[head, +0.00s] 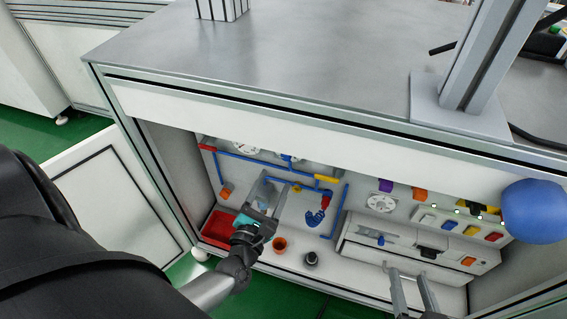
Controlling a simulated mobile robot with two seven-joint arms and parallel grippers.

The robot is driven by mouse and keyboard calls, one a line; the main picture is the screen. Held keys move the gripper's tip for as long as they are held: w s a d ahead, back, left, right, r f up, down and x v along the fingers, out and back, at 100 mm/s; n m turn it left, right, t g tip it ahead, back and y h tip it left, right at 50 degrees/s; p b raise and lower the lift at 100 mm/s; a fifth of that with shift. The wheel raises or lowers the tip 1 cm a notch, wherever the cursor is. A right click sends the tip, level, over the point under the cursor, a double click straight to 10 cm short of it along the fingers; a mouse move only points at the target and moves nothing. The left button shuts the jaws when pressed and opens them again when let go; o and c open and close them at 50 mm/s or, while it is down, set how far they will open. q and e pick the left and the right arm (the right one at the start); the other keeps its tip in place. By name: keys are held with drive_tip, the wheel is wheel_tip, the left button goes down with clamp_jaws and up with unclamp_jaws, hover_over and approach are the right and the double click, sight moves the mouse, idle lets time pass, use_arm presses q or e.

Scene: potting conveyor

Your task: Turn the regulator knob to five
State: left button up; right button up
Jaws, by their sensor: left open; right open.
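A white round dial with dark markings (380,203) sits on the cabinet's back panel, right of centre. Another round white dial (245,149) is at the upper left of the panel, partly hidden by the cabinet's top edge. I cannot tell which of them belongs to the regulator knob, and no numbers can be read. My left gripper (270,186) is open in front of the panel's left part, below the upper-left dial. My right gripper (408,274) is open at the cabinet's lower front, below the right-hand dial and apart from it.
Blue pipes (333,222) run over the panel. A red bin (217,228), an orange cup (279,245) and a black round part (311,258) stand on the cabinet floor. Coloured switches (450,224) are at right. A blue ball (535,211) covers the right corner. The worktop (270,50) overhangs the opening.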

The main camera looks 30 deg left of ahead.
sight(285, 158)
use_arm(q)
drive_tip(key=b+x, duration=0.1)
drive_tip(key=x, duration=0.6)
drive_tip(key=shift+w+a+b, duration=0.1)
drive_tip(key=shift+w+b, duration=0.25)
drive_tip(key=shift+w, duration=0.2)
use_arm(e)
drive_tip(key=shift+s+a+r+m+t+y, duration=0.15)
drive_tip(key=shift+a+r+t+y, duration=0.35)
drive_tip(key=shift+t, duration=0.35)
drive_tip(key=shift+s+a+r+m+t+y, duration=0.15)
drive_tip(key=shift+a+r+t+y, duration=0.25)
drive_tip(key=shift+a+t, duration=0.4)
drive_tip(key=shift+d+r, duration=0.1)
use_arm(q)
clamp_jaws()
